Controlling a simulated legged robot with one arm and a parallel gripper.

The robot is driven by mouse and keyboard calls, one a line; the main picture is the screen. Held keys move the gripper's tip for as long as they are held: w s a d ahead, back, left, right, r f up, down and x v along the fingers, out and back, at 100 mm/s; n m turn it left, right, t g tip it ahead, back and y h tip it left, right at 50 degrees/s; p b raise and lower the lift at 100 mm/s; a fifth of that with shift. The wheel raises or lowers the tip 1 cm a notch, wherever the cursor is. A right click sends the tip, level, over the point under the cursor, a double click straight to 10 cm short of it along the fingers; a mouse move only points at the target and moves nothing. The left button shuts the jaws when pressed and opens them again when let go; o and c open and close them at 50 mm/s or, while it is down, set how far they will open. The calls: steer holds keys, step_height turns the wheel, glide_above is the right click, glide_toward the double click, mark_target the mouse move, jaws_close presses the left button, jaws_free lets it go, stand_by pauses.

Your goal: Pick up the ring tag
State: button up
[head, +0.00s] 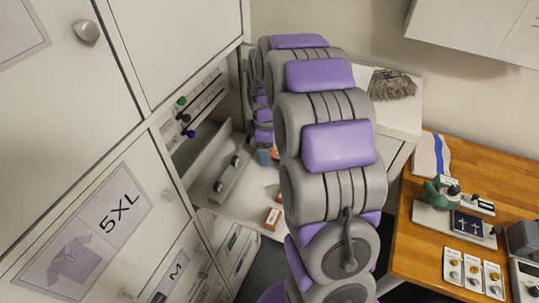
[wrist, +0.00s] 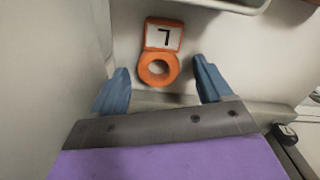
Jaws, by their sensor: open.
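The ring tag (wrist: 162,36) is orange, with a round ring and a pale label plate bearing a dark mark like a 7. In the wrist view it lies against a pale surface, its ring towards my gripper. My gripper (wrist: 160,76) is open, with one blue finger on each side of the ring and gaps between. Nothing is held. In the head view, a blue part of my gripper (head: 263,157) shows beside my arm, with a small orange patch (head: 276,154) next to it, probably the tag. My arm hides much there.
A small orange-red block with a pale label (head: 272,218) lies on the pale shelf nearer the front. A grey rail piece (head: 232,172) stands to the left. White cabinets (head: 70,120) close the left side; a wooden bench (head: 440,255) with tools stands right.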

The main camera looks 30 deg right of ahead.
steer(key=shift+d, duration=0.65)
steer(key=shift+c, duration=1.7)
steer(key=shift+a, duration=0.7)
steer(key=c, duration=0.6)
steer(key=shift+c, duration=0.7)
steer(key=shift+d+r, duration=0.1)
steer(key=shift+d, duration=0.35)
steer(key=shift+d+r, duration=0.1)
steer(key=shift+r, duration=0.1)
steer(key=shift+r+p, duration=0.3)
steer(key=shift+r, duration=4.45)
